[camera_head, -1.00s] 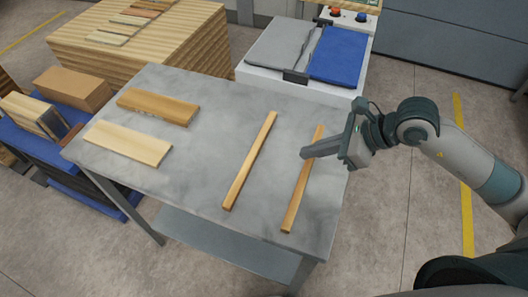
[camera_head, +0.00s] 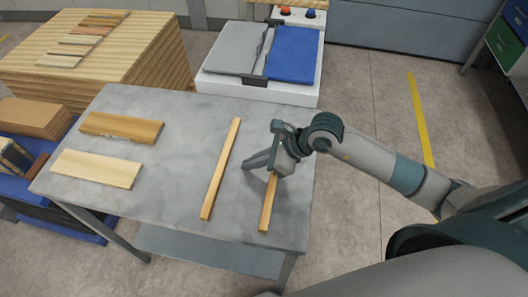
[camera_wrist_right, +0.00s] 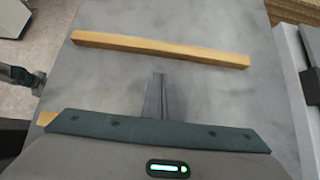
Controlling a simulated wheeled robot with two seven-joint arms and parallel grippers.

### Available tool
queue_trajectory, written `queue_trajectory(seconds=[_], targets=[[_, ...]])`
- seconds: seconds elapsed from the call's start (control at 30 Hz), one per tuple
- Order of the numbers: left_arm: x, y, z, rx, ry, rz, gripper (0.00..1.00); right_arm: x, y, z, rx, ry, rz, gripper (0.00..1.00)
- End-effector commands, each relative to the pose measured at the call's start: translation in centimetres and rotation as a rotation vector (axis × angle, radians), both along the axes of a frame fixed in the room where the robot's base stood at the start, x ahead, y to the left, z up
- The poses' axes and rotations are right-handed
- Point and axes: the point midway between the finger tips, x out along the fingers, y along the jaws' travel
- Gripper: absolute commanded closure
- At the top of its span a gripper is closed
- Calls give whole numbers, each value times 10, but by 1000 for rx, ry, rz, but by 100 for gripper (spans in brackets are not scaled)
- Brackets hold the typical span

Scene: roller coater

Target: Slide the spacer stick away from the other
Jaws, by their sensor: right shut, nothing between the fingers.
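Two slim wooden spacer sticks lie on the grey table, roughly parallel. The left stick (camera_head: 221,170) is in full view. The right stick (camera_head: 267,207) is partly hidden under my right gripper (camera_head: 248,165). The right gripper is shut and empty. Its fingers reach over the right stick, and the tips are in the gap between the sticks, apart from the left one. In the right wrist view the left stick (camera_wrist_right: 160,49) lies beyond the fingertips (camera_wrist_right: 159,78), and an end of the right stick (camera_wrist_right: 46,118) peeks out beside the gripper body. Contact with the right stick cannot be seen.
A brown board (camera_head: 121,127) and a paler board (camera_head: 97,168) lie on the left of the table (camera_head: 180,205). A white machine (camera_head: 258,88) with a blue pad (camera_head: 293,54) stands behind the table. A wood stack (camera_head: 150,62) is at the back left.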

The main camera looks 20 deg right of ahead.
Motion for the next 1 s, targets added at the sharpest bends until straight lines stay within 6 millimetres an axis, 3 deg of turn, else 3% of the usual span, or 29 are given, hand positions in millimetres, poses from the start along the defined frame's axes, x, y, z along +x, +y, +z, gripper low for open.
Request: queue_trajectory(seconds=[0.1,0.33,0.83,1.0], targets=[[1,0,15,0,0,0,69,10,15,3,3,-1,1,100],[1,0,26,0,0,0,69,21,32,0,1,-1,0,100],[1,0,25,0,0,1,69,24,36,-3,1,-1,1,100],[1,0,17,0,0,0,69,35,51,-4,3,-3,1,100]])
